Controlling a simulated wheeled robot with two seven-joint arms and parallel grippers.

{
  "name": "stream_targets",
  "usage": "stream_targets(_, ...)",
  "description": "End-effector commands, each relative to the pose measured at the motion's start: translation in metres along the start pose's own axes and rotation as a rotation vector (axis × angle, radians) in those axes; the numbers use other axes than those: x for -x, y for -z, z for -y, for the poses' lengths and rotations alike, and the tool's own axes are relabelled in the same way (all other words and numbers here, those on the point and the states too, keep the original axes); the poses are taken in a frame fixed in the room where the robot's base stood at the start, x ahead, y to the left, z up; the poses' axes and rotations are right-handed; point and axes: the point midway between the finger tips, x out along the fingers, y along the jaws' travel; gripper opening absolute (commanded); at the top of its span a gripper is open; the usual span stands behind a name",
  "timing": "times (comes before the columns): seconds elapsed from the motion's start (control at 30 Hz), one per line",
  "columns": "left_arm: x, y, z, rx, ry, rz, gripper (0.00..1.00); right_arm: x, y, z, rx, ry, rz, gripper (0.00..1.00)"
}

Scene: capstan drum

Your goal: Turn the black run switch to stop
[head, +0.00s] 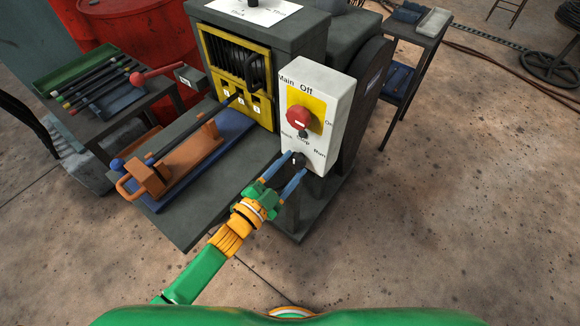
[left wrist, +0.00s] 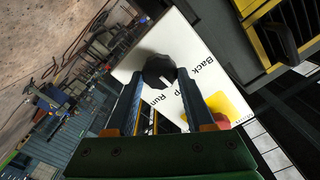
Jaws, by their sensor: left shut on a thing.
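The white control box (head: 318,85) carries a red main switch (head: 299,117) on a yellow plate, with "Main", "Off" and "On" lettering. Below it is the black run switch (head: 299,158), a round knob with a white mark. Labels Back, Stop and Run surround it; Stop is partly hidden in the left wrist view. My left gripper (head: 294,165) has its blue fingers on either side of the black knob and is shut on it. The left wrist view shows the knob (left wrist: 159,69) between the fingertips (left wrist: 161,77). I cannot tell for sure which label its mark points to. My right gripper is not in view.
A dark machine housing (head: 262,40) with a yellow-framed opening stands behind the box. A bench with a blue and orange fixture (head: 185,155) lies left. A tool table (head: 90,90) and red barrels (head: 150,30) stand further left.

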Motion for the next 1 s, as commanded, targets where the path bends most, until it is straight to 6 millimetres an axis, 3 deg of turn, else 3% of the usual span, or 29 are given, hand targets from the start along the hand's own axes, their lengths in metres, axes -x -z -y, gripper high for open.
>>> stream_targets(0.07,0.0,0.0,0.0,0.0,0.001,-0.001,0.0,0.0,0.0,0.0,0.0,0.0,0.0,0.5)
stream_targets(0.1,0.0,0.0,0.0,0.0,0.001,-0.001,0.56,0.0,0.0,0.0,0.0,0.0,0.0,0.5)
stream_targets(0.2,0.0,0.0,0.0,0.001,0.001,-0.001,0.83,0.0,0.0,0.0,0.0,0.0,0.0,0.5)
stream_targets(0.53,0.003,0.0,0.0,0.001,0.0,0.0,0.84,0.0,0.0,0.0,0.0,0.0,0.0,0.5)
stream_targets(0.8,0.057,-0.002,-0.002,0.002,-0.002,0.002,0.84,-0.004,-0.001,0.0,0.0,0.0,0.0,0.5)
stream_targets(1.0,0.071,0.0,0.0,0.001,-0.001,0.0,0.84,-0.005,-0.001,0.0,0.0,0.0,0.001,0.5)
